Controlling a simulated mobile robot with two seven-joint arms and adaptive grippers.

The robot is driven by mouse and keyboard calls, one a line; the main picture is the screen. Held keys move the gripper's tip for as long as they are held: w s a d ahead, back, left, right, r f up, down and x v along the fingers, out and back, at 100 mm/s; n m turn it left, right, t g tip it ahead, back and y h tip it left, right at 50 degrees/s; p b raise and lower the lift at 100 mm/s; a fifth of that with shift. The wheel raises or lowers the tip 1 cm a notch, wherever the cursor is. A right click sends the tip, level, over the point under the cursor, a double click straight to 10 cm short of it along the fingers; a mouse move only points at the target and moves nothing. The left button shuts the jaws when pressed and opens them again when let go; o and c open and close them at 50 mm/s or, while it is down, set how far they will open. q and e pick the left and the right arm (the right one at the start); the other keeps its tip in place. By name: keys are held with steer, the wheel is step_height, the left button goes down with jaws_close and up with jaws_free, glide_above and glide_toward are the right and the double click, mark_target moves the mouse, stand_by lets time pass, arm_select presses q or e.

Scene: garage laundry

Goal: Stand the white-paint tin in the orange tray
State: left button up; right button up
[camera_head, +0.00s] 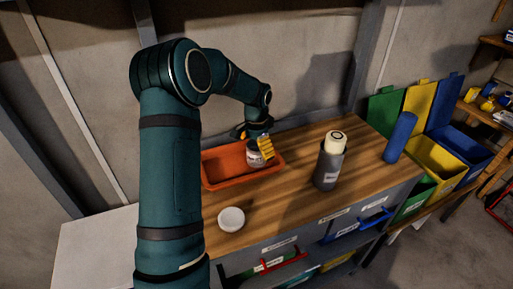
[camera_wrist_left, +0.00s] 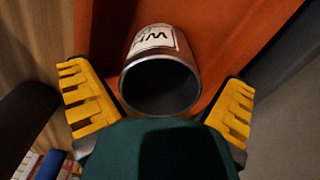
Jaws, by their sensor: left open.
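The white-paint tin (camera_head: 254,158) is a small grey can with a white label. It is inside the orange tray (camera_head: 215,181), toward its right end, and looks upright. In the left wrist view the tin (camera_wrist_left: 160,88) shows its dark round end and part of its label, with orange tray surface (camera_wrist_left: 225,25) behind it. My left gripper (camera_head: 264,148) is at the tin, with its yellow fingers open. In the left wrist view the fingers (camera_wrist_left: 158,95) are on either side of the tin, with gaps visible. My right gripper is not in view.
A white round dish or lid (camera_head: 231,219) lies in front of the tray. A grey bottle with a cream top (camera_head: 329,162) and a blue cylinder (camera_head: 400,137) stand to the right on the wooden bench (camera_head: 285,195). Coloured bins (camera_head: 437,160) are beyond the bench's right end.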

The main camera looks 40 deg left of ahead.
arm_select(q)
steer(key=shift+r, duration=0.15)
step_height(320, 180, up, 12)
steer(key=p, duration=0.2)
stand_by(0.7)
